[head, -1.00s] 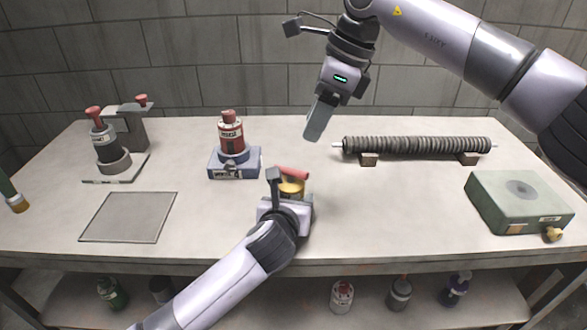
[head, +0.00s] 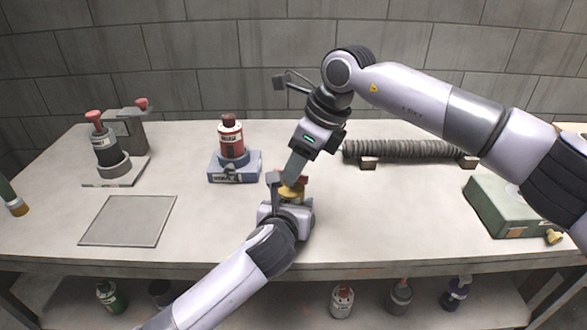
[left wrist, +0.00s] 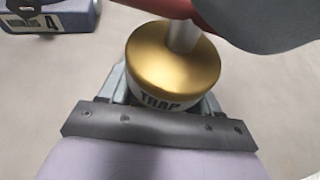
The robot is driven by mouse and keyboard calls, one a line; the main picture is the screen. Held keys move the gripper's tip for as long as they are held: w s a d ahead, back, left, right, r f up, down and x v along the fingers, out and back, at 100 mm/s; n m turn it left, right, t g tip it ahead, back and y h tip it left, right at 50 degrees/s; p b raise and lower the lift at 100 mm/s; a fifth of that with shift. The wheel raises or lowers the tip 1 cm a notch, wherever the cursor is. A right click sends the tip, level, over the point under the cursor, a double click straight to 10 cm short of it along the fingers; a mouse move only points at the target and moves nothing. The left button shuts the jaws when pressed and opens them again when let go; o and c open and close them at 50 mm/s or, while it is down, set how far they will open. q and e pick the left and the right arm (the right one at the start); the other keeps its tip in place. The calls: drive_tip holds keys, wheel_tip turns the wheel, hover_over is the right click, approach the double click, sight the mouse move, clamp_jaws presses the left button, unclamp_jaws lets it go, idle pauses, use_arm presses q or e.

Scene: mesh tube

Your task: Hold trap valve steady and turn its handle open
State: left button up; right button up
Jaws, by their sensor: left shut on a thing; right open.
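The trap valve stands on the table in the middle of the head view, mostly hidden by my grippers. Its gold cap (head: 291,194) shows there. In the left wrist view the gold cap (left wrist: 172,62) sits above a body lettered TRAP, with a red handle (left wrist: 152,6) across its stem. My left gripper (head: 284,192) is shut on the valve body from the near side. My right gripper (head: 294,172) is open and points down at the red handle from above. A grey finger partly covers the handle; I cannot tell whether it touches.
A red bottle (head: 231,140) on a blue base stands left behind the valve. A grey ribbed tube (head: 405,150) lies at the back right. A green box (head: 492,203) sits at the right. A flat grey plate (head: 128,220) lies at the left.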

drive_tip(key=shift+x, duration=1.2)
clamp_jaws()
drive_tip(key=shift+n, duration=0.3)
drive_tip(key=n+g, duration=0.2)
drive_tip(key=n, duration=0.2)
drive_tip(key=shift+w, duration=0.15)
drive_tip(key=shift+w+n+g, duration=0.1)
drive_tip(key=shift+n+g, duration=0.6)
drive_tip(key=shift+n, duration=1.4)
drive_tip(key=shift+d, duration=0.1)
drive_tip(key=shift+r, duration=0.1)
